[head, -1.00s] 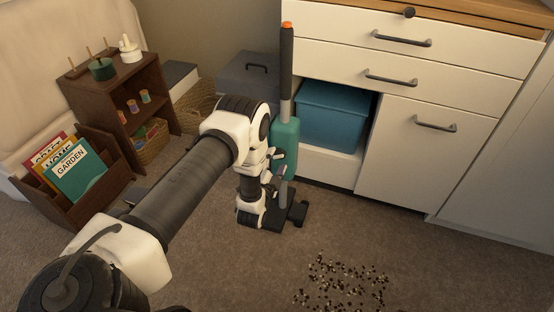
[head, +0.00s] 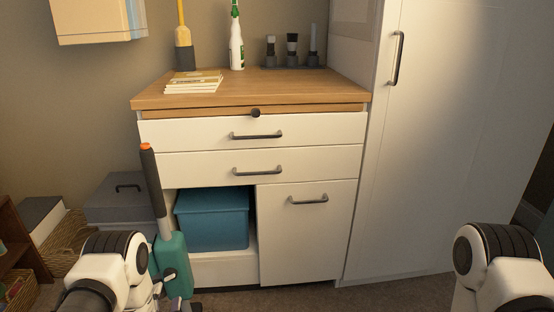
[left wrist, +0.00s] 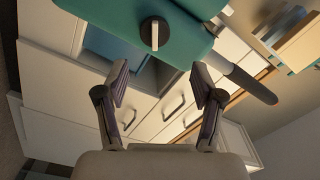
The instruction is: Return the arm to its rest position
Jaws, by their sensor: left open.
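My left arm comes in at the lower left of the head view, close to the upright stick vacuum (head: 173,262) with its teal body, dark handle and orange tip. My left gripper (left wrist: 160,88) is open and empty in the left wrist view. The vacuum's teal body (left wrist: 125,14) lies beyond the fingertips there, with nothing between the fingers. In the head view the gripper's fingers are hard to make out at the bottom edge. My right arm shows at the lower right; its gripper is out of view.
A white cabinet (head: 310,238) with a wooden top (head: 285,88) stands ahead, with a blue bin (head: 212,220) in its open bay. A grey box (head: 125,203) and wicker basket (head: 68,243) stand left. A tall white cupboard (head: 450,130) is at right.

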